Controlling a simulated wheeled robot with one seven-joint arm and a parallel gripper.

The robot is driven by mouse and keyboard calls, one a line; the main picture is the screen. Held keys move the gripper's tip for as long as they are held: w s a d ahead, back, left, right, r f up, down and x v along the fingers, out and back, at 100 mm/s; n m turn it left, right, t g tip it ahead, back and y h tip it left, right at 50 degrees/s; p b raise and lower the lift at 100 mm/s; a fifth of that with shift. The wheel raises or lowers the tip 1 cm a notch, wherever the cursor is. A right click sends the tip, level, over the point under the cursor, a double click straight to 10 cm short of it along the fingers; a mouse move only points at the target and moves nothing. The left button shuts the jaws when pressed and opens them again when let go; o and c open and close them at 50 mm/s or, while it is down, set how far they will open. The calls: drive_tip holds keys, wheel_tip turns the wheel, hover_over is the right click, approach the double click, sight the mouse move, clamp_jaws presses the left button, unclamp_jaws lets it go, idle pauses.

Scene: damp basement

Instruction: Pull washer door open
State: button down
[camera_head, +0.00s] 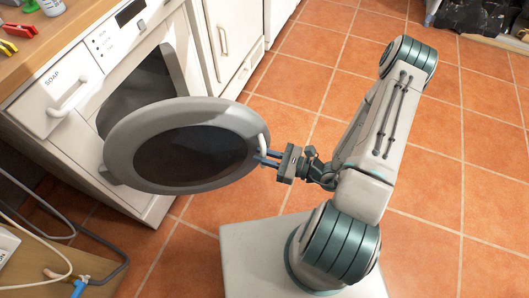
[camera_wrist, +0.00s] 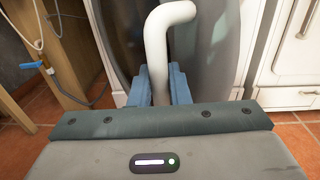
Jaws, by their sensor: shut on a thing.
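The washer (camera_head: 62,120) is a white front-loader under a wooden counter at the left of the head view. Its round door (camera_head: 118,137), with a grey rim and dark glass, stands swung out from the front, and part of the dark drum opening shows behind it. My gripper (camera_head: 262,157) is at the door's free edge, shut on the white door handle (camera_head: 264,136). In the wrist view the handle (camera_wrist: 157,50) comes down between my two blue fingers (camera_wrist: 160,85), with the grey door (camera_wrist: 215,50) behind it.
White cabinets (camera_head: 228,40) stand right of the washer. Hoses (camera_head: 60,232) and a low wooden surface (camera_head: 85,268) lie at the lower left. Clips and a bottle (camera_head: 52,6) sit on the counter (camera_head: 60,28). The tiled floor (camera_head: 450,150) at the right is largely clear.

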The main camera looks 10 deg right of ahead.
drive_tip(key=shift+s+a, duration=0.1)
drive_tip(key=shift+a, duration=0.15)
drive_tip(key=c, duration=1.7)
unclamp_jaws()
drive_tip(key=shift+d, duration=0.2)
drive_tip(key=p+v, duration=0.2)
drive_tip(key=v, duration=1.1)
drive_tip(key=shift+s+d+f, duration=0.1)
drive_tip(key=shift+s+d, duration=0.05)
drive_tip(key=shift+d, duration=0.05)
drive_tip(key=a+r+n+g+h+p, duration=0.1)
drive_tip(key=r+n+h+p, duration=0.4)
drive_tip(key=r, duration=1.3)
drive_tip(key=a+r+n+g+h+p, duration=0.2)
drive_tip(key=r+n+h+p, duration=0.3)
drive_tip(key=r+n+p, duration=0.5)
drive_tip(key=a+r+n+g+h+p, duration=0.1)
drive_tip(key=r+n+h+p, duration=0.4)
drive_tip(key=r, duration=2.1)
drive_tip(key=shift+s+a+r+n+g+h+p, duration=0.15)
drive_tip(key=shift+n+g+p, duration=0.25)
drive_tip(key=shift+n+p, duration=0.8)
drive_tip(key=shift+s+r+n+g+h+p, duration=0.1)
drive_tip(key=shift+s+n+g+h+p, duration=0.25)
drive_tip(key=shift+p, duration=1.45)
